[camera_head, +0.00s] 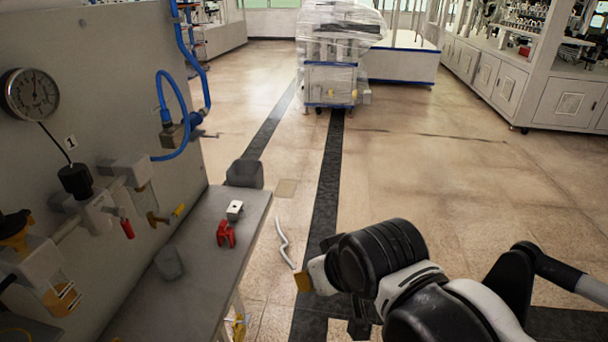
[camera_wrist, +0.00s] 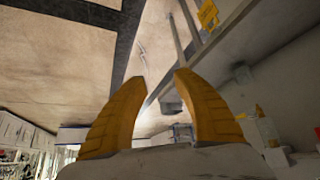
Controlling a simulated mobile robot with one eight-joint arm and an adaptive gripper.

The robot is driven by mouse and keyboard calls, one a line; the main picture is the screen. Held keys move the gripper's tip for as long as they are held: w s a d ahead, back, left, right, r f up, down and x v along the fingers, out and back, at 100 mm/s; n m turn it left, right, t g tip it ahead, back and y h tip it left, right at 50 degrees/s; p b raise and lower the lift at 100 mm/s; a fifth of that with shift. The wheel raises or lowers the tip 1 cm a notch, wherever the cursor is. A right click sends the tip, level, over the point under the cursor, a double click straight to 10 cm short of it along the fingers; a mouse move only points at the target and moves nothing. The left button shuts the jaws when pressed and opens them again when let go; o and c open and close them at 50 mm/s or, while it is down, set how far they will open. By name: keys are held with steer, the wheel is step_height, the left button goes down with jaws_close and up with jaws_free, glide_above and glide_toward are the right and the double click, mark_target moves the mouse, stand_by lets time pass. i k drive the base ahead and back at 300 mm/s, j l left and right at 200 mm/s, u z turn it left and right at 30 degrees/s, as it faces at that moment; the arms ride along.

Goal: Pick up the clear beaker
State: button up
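The clear beaker (camera_head: 169,262) looks like a small greyish see-through cup. It stands upright on the grey bench (camera_head: 190,300), close to the panel, in the head view. In the wrist view a small grey shape (camera_wrist: 243,73) by the panel may be the beaker, but I cannot be sure. My gripper (camera_head: 303,281) is out over the floor, to the right of the bench and well apart from the beaker. In the wrist view my gripper's (camera_wrist: 161,77) two yellow fingers are spread, with nothing between them.
A red part (camera_head: 226,234) and a small white block (camera_head: 235,210) lie farther along the bench. The upright panel (camera_head: 110,60) carries a gauge (camera_head: 32,95), blue hoses and fittings that jut over the bench. A dark bin (camera_head: 245,173) stands beyond it. Open floor lies ahead.

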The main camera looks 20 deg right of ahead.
mark_target(169, 263)
steer(key=k+j+z, duration=0.3)
steer(key=j+z, duration=0.15)
steer(key=k+j+z, duration=0.35)
steer(key=j+z, duration=0.15)
steer(key=k+j, duration=0.05)
